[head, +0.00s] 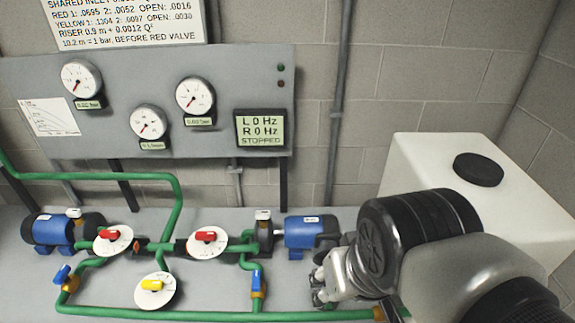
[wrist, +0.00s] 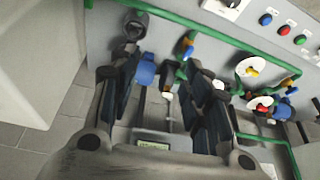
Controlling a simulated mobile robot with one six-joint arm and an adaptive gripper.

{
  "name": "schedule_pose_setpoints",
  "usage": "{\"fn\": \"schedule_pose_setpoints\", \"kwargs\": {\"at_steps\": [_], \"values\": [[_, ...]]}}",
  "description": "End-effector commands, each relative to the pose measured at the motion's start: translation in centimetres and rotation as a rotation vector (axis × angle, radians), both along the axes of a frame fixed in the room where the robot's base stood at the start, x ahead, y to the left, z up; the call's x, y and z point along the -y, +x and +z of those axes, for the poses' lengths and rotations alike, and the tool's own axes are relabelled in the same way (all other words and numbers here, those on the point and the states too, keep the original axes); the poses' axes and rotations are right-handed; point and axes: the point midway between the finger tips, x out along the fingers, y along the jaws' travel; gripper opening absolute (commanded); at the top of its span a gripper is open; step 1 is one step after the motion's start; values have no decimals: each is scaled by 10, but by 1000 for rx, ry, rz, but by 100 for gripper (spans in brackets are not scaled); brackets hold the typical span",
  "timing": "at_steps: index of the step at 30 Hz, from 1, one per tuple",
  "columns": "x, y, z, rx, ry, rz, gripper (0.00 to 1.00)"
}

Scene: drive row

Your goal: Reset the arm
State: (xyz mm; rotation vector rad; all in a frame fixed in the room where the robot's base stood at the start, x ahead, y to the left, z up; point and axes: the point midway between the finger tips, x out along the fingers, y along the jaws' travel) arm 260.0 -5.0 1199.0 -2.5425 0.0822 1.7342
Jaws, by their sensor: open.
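My arm enters the head view from the lower right. My gripper (head: 322,284) is partly hidden behind my wrist, near the right blue pump (head: 308,232). In the wrist view my gripper (wrist: 165,62) shows two dark fingers spread apart with nothing between them. The right pump's blue motor (wrist: 147,72) shows beyond the gap between them. I cannot tell how far the fingertips are from the pump and pipes.
Green pipes (head: 180,314) carry two red-handled valves (head: 208,237) (head: 113,238) and a yellow-handled valve (head: 152,287). A grey gauge panel (head: 110,75) has a display (head: 262,130) reading 0 Hz twice and STOPPED. A white tank (head: 420,165) stands right, beside my arm. Coloured buttons (wrist: 283,30) show in the wrist view.

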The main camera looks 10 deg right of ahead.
Motion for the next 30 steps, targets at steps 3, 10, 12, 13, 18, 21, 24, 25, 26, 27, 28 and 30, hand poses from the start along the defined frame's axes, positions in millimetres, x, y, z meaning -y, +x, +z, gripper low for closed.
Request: {"fn": "schedule_pose_setpoints", "kwargs": {"at_steps": [3, 10, 12, 13, 18, 21, 24, 25, 26, 27, 28, 30], "values": [[-3, -17, 1, 29, -19, 57, 44], [-4, -23, 1, 36, -26, 80, 44], [-4, -23, 1, 35, -26, 79, 44], [-4, -23, 1, 36, -25, 78, 44], [-4, -22, 1, 36, -25, 78, 44], [-4, -22, 1, 36, -25, 78, 44], [-4, -22, 1, 36, -25, 78, 44], [-4, -22, 1, 36, -25, 78, 44], [-4, -22, 1, 36, -25, 78, 44], [-4, -22, 1, 36, -25, 77, 44], [-4, -22, 1, 36, -25, 77, 44], [-4, -22, 1, 36, -25, 77, 44]]}}
